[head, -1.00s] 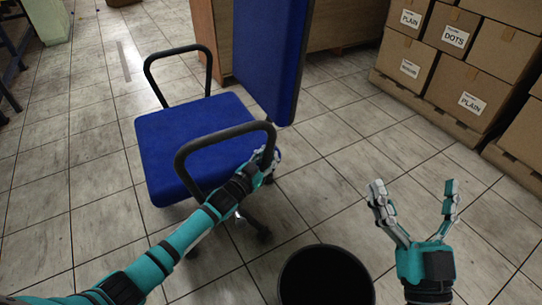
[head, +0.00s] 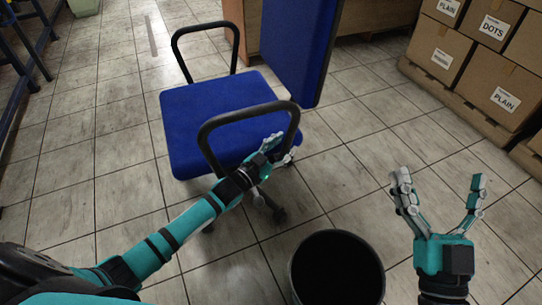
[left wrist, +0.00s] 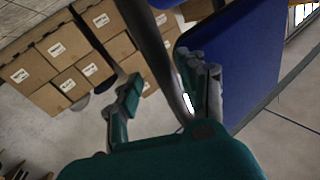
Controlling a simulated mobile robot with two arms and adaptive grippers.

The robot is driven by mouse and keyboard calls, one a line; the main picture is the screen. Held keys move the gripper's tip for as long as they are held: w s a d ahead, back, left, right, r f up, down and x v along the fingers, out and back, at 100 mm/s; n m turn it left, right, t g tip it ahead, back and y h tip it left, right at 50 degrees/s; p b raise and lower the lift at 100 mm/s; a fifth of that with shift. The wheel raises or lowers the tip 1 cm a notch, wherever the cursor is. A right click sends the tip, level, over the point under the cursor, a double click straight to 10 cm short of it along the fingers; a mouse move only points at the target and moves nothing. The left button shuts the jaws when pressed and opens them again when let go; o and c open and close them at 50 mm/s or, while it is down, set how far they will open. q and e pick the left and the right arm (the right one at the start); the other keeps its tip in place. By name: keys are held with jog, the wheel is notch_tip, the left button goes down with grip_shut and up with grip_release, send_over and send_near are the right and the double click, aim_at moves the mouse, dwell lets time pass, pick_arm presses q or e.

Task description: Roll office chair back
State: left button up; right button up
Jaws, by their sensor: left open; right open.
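The office chair has a blue seat (head: 213,125), an upright blue backrest (head: 297,48) and two black loop armrests. My left gripper (head: 277,148) is open beside the lower end of the near armrest (head: 237,112), just past the seat's edge. In the left wrist view the open left gripper (left wrist: 165,70) has a dark armrest bar (left wrist: 145,45) between its fingers, with the backrest (left wrist: 245,65) behind. Whether the fingers touch the bar is unclear. My right gripper (head: 438,180) is open and empty above the floor at right.
A black round bin (head: 296,268) stands on the floor between my arms, close to the chair's base. Cardboard boxes (head: 437,58) are stacked at the upper right. A wooden cabinet (head: 372,16) is behind the backrest. Tiled floor is clear left of the chair.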

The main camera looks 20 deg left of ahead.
pick_arm(q)
jog(key=v, duration=0.6)
jog(key=shift+s, duration=0.4)
jog(key=s+d+r+n+t+h, duration=0.1)
jog(key=s+d+r+t, duration=0.1)
jog(key=s+d+r, duration=0.3)
jog(key=s+d+r+t, duration=0.1)
jog(key=s+d+r, duration=0.2)
jog(key=r, duration=0.5)
jog(key=s+r+n+t, duration=0.1)
jog(key=s+r, duration=0.2)
jog(key=r, duration=0.3)
jog(key=s+a+r+n+t+y, duration=0.1)
jog(key=s+r+t, duration=0.1)
jog(key=r, duration=0.3)
jog(key=shift+s+a+r+n+y, duration=0.2)
jog(key=shift+s+r+n+y, duration=0.15)
jog(key=shift+s, duration=0.55)
